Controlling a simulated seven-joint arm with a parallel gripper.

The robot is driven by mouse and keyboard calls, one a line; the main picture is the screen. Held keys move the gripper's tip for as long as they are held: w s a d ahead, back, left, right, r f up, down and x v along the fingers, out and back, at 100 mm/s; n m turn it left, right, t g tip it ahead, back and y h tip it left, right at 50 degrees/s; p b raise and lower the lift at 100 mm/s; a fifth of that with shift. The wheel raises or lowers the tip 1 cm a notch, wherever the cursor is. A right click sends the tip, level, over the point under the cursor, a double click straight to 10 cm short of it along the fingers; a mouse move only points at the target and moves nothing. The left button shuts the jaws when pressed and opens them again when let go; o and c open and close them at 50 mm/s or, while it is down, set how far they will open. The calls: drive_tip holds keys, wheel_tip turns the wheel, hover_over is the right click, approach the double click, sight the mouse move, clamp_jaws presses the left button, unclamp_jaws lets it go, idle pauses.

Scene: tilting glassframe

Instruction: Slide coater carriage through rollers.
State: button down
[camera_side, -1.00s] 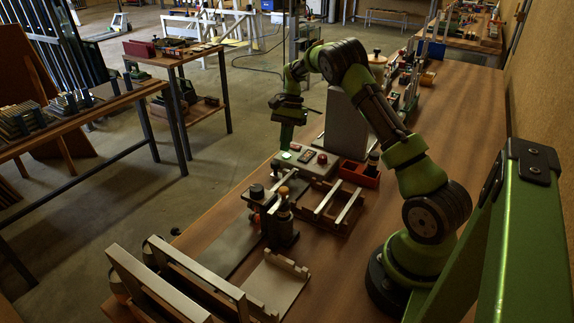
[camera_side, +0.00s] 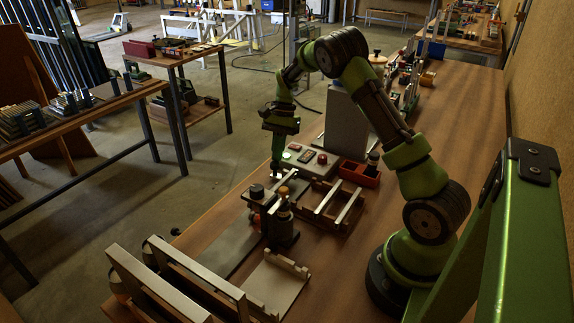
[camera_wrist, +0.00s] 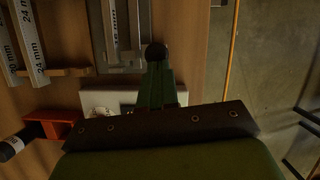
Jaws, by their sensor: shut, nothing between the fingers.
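My gripper (camera_side: 277,171) points down with its fingers together, above the near edge of the control box (camera_side: 303,166). In the wrist view my gripper (camera_wrist: 157,72) is shut and empty. A round black knob (camera_wrist: 155,53) shows just beyond its fingertips; I cannot tell whether they touch. A coater station with a black-topped post (camera_side: 256,191) and a second knobbed post (camera_side: 283,193) stands in front of the gripper. A flat grey plate (camera_side: 231,243) extends from it toward the camera. I cannot clearly pick out the carriage or the rollers.
A wooden rack with metal bars (camera_side: 331,207) and a red bin (camera_side: 358,174) stand right of the station. A grey block (camera_side: 346,125) rises behind the gripper. Bare tabletop (camera_side: 340,262) lies at front right.

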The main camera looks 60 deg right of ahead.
drive_tip(key=a, duration=2.1)
drive_tip(key=shift+f, duration=0.2)
drive_tip(key=shift+d, duration=0.15)
